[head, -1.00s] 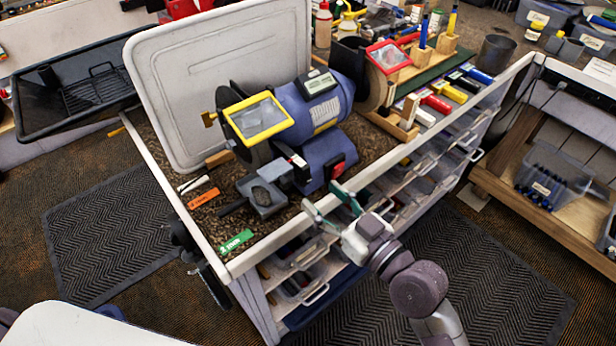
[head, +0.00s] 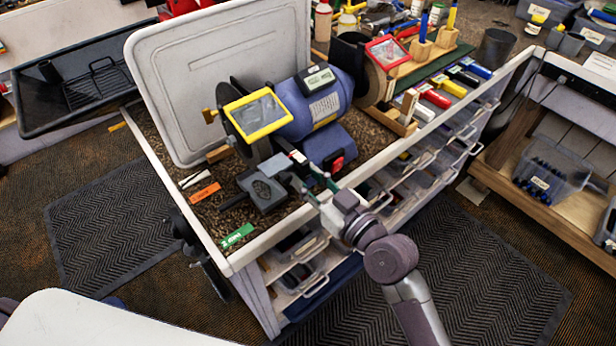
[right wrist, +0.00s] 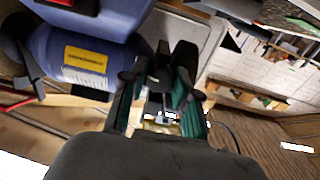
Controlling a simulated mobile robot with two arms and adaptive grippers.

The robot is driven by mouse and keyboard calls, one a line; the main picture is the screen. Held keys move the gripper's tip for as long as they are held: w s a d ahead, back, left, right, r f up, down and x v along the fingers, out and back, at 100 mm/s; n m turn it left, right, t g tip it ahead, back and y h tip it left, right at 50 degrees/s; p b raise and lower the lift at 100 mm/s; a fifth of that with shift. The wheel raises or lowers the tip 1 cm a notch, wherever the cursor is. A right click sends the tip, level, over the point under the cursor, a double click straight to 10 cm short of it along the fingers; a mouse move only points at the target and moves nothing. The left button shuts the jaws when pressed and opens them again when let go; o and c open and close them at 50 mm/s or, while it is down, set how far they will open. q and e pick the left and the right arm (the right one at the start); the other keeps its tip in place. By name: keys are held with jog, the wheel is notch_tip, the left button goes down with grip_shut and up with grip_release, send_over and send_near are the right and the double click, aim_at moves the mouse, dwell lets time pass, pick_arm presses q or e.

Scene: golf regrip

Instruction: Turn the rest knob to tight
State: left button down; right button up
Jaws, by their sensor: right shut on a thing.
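The bench grinder (head: 318,105) is blue, with a yellow-framed shield (head: 258,115) over its left wheel. Its grey tool rest (head: 262,190) sits low in front of that wheel. My right gripper (head: 318,186) is at the bench's front edge, just right of the rest. In the right wrist view, my right gripper (right wrist: 160,78) has its green-sided fingers on either side of a dark part, which looks like the rest knob (right wrist: 158,82). The fingers are shut on it. In the head view the knob is mostly hidden, and its turn position cannot be told. My left gripper is out of view.
A large pale lid (head: 215,60) stands behind the grinder. Clear drawers (head: 300,270) are below the front edge. Ribbed floor mat (head: 470,270) lies in front.

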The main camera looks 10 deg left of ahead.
jog(key=shift+r+m+p, duration=0.1)
jog(key=shift+m+p, duration=0.35)
jog(key=shift+m, duration=0.55)
grip_shut()
jog(key=shift+m, duration=1.1)
jog(key=o, duration=1)
grip_release()
jog(key=v, duration=1.2)
jog(key=shift+s, duration=0.1)
